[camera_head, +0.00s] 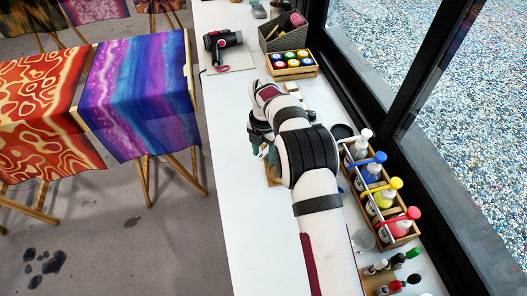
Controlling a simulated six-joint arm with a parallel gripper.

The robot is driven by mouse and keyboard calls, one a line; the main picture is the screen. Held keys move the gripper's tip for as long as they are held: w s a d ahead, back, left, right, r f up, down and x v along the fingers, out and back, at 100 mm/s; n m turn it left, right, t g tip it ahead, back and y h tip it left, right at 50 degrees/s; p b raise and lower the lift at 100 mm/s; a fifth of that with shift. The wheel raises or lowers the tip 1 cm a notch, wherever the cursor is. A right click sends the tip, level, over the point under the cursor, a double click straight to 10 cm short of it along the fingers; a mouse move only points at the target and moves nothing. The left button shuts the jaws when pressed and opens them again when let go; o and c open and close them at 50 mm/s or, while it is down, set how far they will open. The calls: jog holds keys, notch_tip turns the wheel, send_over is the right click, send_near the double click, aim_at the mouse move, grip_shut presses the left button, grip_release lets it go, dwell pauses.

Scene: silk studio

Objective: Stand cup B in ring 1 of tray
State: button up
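My gripper (263,152) hangs down left of my arm, over the middle of the white table. Its teal fingertips show. A small pale patch lies between them, and I cannot tell whether it is a held cup or something behind. A strip of a light wooden piece (272,176), possibly the tray, shows just below the fingertips in the picture. My arm covers most of it, so its rings and any numbers are hidden. I cannot make out cup B. A clear glass or cup (362,240) stands at the right beside the bottle rack, with no readable letter.
A wooden rack of capped dye bottles (389,229) lines the window side. The table's left side (236,200) is clear.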

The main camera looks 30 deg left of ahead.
notch_tip(320, 180, up, 16)
dwell(0.4)
jog(key=shift+o, duration=0.3)
jog(key=shift+f, duration=0.1)
jog(key=o, duration=0.5)
jog(key=shift+d, duration=0.1)
jog(key=shift+o, duration=0.9)
jog(key=w+d+r+m, duration=0.1)
jog(key=w+d+m, duration=0.1)
jog(key=d, duration=0.8)
jog(key=shift+w+m, duration=0.4)
jog(key=shift+m, duration=0.3)
jog(key=s+d+m, duration=0.1)
jog(key=d+m, duration=0.4)
jog(key=d, duration=0.7)
notch_tip(320, 180, down, 10)
jog(key=shift+s, duration=0.15)
